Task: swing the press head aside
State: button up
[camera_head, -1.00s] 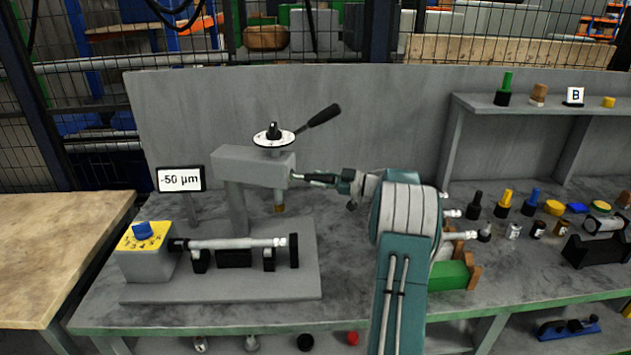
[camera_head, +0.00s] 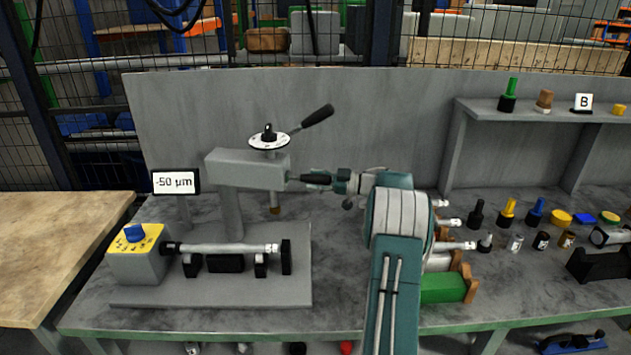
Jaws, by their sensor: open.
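The press head (camera_head: 247,171) is a grey block on a post, above the grinder's grey base plate (camera_head: 205,292). A white dial (camera_head: 269,140) and a black-knobbed lever (camera_head: 316,115) sit on top of it. A short dark handle (camera_head: 303,179) sticks out from its right end. My gripper (camera_head: 325,178) is open at the outer end of this handle, coming from the right. I cannot tell whether its fingers touch the handle. Below the head, a steel shaft (camera_head: 225,248) lies across black supports, beside a grey box with a yellow top and blue knob (camera_head: 135,233).
A "-50 µm" sign (camera_head: 175,182) stands behind the box. A shelf (camera_head: 535,112) stands at the back right. A grey panel (camera_head: 375,110) closes the back.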

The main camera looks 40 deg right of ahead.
jog(key=shift+d, duration=0.1)
jog(key=v, duration=1.2)
jog(key=shift+w, duration=0.15)
